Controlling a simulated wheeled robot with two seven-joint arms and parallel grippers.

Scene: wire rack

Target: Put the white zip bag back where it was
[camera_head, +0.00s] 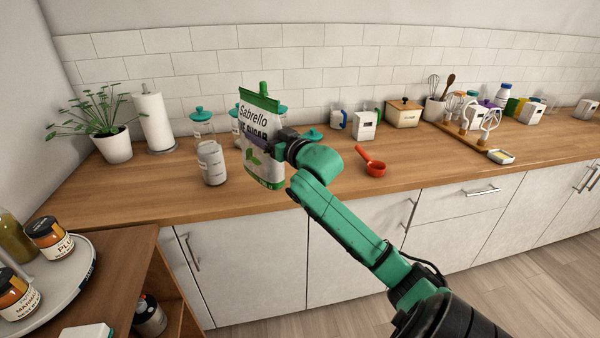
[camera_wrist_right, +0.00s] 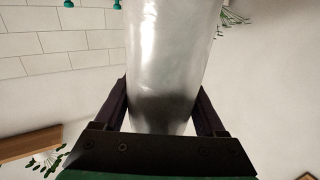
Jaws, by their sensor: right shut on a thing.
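The white zip bag (camera_head: 258,128), with a green top band, a green clip and dark lettering, is upright over the left part of the wooden counter. My right gripper (camera_head: 277,146) is shut on it from the right side. I cannot tell whether its bottom touches the counter. In the right wrist view the bag (camera_wrist_right: 172,60) shows as a pale, shiny surface between both fingers of the right gripper (camera_wrist_right: 165,105). My left gripper is not in view.
A clear jar (camera_head: 211,163) stands left of the bag, with teal-lidded jars (camera_head: 202,124) behind. A red scoop (camera_head: 371,163) lies to the right. A paper towel roll (camera_head: 153,122) and a plant (camera_head: 112,143) stand further left. A round tray (camera_head: 72,290) is at lower left.

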